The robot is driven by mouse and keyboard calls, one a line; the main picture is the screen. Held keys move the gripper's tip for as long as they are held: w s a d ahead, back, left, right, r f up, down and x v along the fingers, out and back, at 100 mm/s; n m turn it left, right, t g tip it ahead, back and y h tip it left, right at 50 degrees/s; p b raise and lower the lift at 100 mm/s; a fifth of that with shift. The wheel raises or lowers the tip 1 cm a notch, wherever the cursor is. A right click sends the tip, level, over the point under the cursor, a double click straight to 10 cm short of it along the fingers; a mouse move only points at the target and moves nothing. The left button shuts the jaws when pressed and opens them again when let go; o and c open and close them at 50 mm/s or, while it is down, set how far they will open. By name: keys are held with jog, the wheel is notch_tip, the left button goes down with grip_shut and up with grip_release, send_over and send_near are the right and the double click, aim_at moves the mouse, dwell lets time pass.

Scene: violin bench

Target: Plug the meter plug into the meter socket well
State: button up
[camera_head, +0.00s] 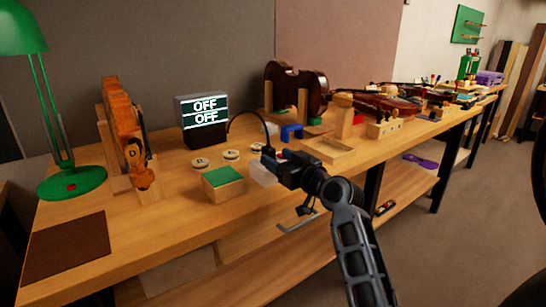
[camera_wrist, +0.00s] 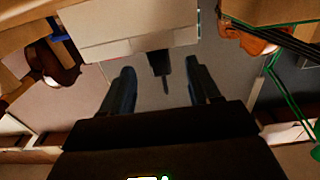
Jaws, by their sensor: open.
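The meter (camera_head: 203,118) is a dark box with two lit lines reading OFF, at the back of the bench. Its black cable (camera_head: 240,115) arcs to the right and down to my gripper (camera_head: 270,157). In the wrist view my gripper (camera_wrist: 160,88) is open, one finger on each side of the black plug (camera_wrist: 160,64), with gaps to both. The plug's thick end is against the pale block (camera_wrist: 125,32), and a thin dark part points toward my gripper. The block also shows below my gripper in the head view (camera_head: 262,174). How deep the plug sits is hidden.
A green-topped box (camera_head: 223,183) stands just left of the pale block. Several round discs (camera_head: 231,155) lie behind it. A wooden tray (camera_head: 330,150) and a blue stand (camera_head: 292,132) are to the right.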

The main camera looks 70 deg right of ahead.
jog(key=shift+v, duration=2.2)
jog(key=s+a+f+y+p, duration=0.1)
jog(key=a+f, duration=0.2)
jog(key=a, duration=0.4)
jog(key=s+a+f+n+g+y+p, duration=0.1)
jog(key=s+a+f, duration=0.15)
jog(key=a, duration=0.45)
jog(key=s+a+f+y, duration=0.1)
jog(key=a+f, duration=0.3)
jog(key=a, duration=0.3)
jog(key=s+a+r+n+y+p, duration=0.1)
jog(key=s+a+r+n+y, duration=0.1)
jog(key=s+a, duration=0.6)
jog(key=s+a+r+n+y+p, duration=0.2)
jog(key=s+a+r+n+y, duration=0.1)
jog(key=s+a, duration=0.4)
jog(key=shift+s+a+t+y, duration=0.35)
jog(key=shift+a+y, duration=0.45)
jog(key=shift+a, duration=0.35)
